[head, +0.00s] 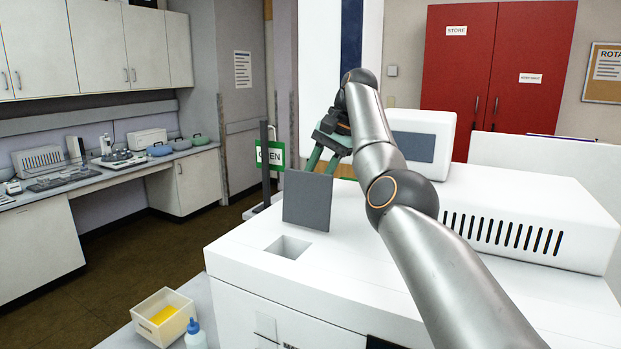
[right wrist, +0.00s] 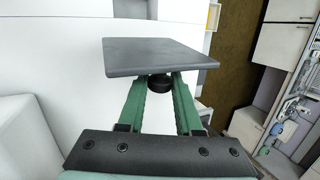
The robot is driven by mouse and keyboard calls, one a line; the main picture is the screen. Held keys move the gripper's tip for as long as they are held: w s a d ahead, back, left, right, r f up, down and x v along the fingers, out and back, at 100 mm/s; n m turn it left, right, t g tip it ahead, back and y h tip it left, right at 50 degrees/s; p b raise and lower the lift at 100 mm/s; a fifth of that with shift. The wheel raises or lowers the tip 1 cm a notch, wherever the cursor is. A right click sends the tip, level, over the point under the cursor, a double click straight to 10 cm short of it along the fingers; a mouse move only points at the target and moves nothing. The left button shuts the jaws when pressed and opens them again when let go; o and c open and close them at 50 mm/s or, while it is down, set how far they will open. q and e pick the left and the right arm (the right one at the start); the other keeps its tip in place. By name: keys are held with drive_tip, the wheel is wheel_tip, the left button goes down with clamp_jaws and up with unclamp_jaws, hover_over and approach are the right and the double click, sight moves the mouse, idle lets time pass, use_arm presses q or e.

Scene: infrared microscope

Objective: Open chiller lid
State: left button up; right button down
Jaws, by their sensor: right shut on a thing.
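The chiller lid is a dark grey square plate (head: 307,200), standing steeply tilted just behind a square opening (head: 289,246) in the white top of the instrument. The opening is uncovered. In the right wrist view the lid (right wrist: 160,53) spans the upper middle, with a black round knob (right wrist: 160,83) on its near face. My right gripper (head: 322,164) has its green fingers shut on this knob; the fingers also show in the right wrist view (right wrist: 161,90). I cannot tell whether the lid's lower edge touches the top. My left gripper is not in view.
The white instrument housing (head: 540,205) with dark vents and a grey-screened box (head: 415,147) stand to the right. An open cream box with yellow contents (head: 163,314) and a blue-capped bottle (head: 195,334) are at front left. A post with a green sign (head: 270,155) stands behind the lid.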

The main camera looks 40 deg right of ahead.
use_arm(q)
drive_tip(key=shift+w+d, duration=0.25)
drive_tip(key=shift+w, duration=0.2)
use_arm(e)
drive_tip(key=shift+w+d+f+y, duration=0.15)
drive_tip(key=shift+d+f+y, duration=0.05)
drive_tip(key=shift+d+y, duration=0.1)
drive_tip(key=c, duration=0.6)
unclamp_jaws()
